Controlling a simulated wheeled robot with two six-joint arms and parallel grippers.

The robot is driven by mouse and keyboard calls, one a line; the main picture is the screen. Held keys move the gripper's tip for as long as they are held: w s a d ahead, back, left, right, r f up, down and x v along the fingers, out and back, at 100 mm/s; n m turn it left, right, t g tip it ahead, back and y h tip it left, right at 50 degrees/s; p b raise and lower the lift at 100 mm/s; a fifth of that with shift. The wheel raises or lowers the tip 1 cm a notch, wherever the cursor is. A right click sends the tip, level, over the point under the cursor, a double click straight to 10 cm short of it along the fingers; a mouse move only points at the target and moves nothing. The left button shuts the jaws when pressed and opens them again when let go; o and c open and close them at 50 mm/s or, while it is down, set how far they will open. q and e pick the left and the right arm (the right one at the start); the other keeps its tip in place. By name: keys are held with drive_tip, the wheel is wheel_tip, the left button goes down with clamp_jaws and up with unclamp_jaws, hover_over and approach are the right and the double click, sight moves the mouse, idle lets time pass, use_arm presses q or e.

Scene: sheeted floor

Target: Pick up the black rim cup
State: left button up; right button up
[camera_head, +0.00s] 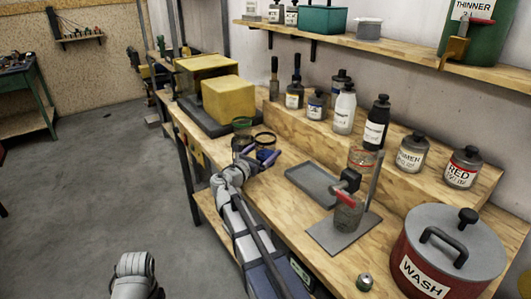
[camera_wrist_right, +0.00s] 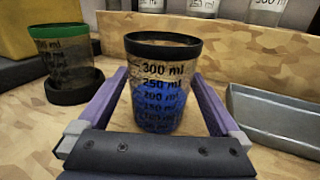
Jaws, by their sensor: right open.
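The black rim cup (camera_wrist_right: 160,90) is clear, with volume marks and blue liquid, and stands upright on the bench. In the head view the black rim cup (camera_head: 264,141) is partly hidden by my right gripper (camera_head: 261,155). In the right wrist view, the purple fingers of my right gripper (camera_wrist_right: 160,78) are open, one on each side of the cup. I cannot tell whether they touch it. My left gripper is not in view.
A green rim cup (camera_wrist_right: 62,60) stands close on the left on a round black base. A grey tray (camera_wrist_right: 275,112) lies to the right. Bottles (camera_head: 345,108) line the raised step behind. A red WASH pot (camera_head: 449,252) and a stand (camera_head: 345,235) are nearer on the bench.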

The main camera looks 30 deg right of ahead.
drive_tip(key=shift+w+d, duration=0.2)
drive_tip(key=shift+d, duration=0.2)
drive_tip(key=c, duration=1.4)
drive_tip(key=shift+o, duration=0.2)
wheel_tip(320, 180, up, 10)
drive_tip(key=p, duration=1)
